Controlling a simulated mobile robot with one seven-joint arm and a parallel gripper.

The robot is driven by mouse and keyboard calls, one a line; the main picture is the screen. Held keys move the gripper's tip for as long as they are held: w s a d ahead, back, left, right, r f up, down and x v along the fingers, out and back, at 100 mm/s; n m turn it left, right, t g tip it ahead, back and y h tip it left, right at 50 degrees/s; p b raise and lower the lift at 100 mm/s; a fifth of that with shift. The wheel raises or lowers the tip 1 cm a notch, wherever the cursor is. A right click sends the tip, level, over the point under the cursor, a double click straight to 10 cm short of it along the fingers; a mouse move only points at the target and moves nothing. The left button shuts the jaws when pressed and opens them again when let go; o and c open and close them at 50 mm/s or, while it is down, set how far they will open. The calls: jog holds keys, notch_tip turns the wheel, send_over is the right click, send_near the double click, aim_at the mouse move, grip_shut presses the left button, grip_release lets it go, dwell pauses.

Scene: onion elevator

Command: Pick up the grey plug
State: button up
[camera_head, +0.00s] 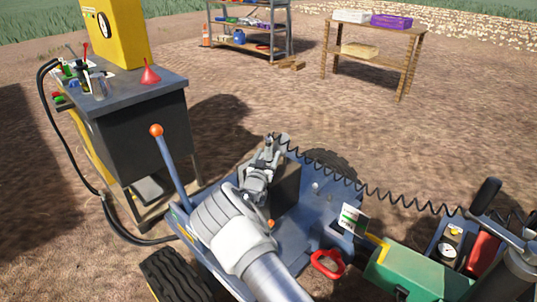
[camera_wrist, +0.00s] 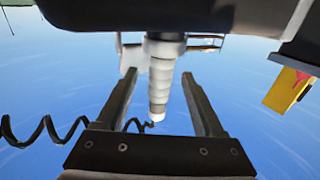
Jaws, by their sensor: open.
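The grey plug (camera_wrist: 160,85) is pale, ribbed and tapered in the wrist view. Its wide end meets a dark body (camera_wrist: 150,12) at the top of that view, and its narrow end lies near the black coiled cable (camera_wrist: 40,130). My gripper (camera_wrist: 160,85) is open, with one finger on each side of the plug and a visible gap on both sides. In the head view my gripper (camera_head: 270,148) is over the dark box (camera_head: 287,188) on the blue machine, by the cable's left end. The plug is hard to tell from my gripper there.
The coiled cable (camera_head: 375,190) runs right towards the green machine part (camera_head: 405,268). An orange-knobbed lever (camera_head: 170,165) stands left of my arm. A dark cabinet (camera_head: 140,135) with tools and a red funnel (camera_head: 150,75) is further left. A wooden table (camera_head: 385,32) and shelf stand behind.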

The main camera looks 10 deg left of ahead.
aim_at(268, 143)
grip_shut()
jog(key=shift+r, duration=0.15)
dwell(0.4)
notch_tip(268, 143, up, 5)
jog(key=shift+f+p, duration=0.2)
jog(key=shift+p, duration=0.5)
jog(key=s+d+r+p, duration=0.2)
jog(key=s+d+r, duration=0.3)
jog(key=d, duration=0.5)
jog(key=shift+s+r, duration=0.3)
jog(key=shift+r, duration=0.25)
jog(key=shift+d, duration=0.1)
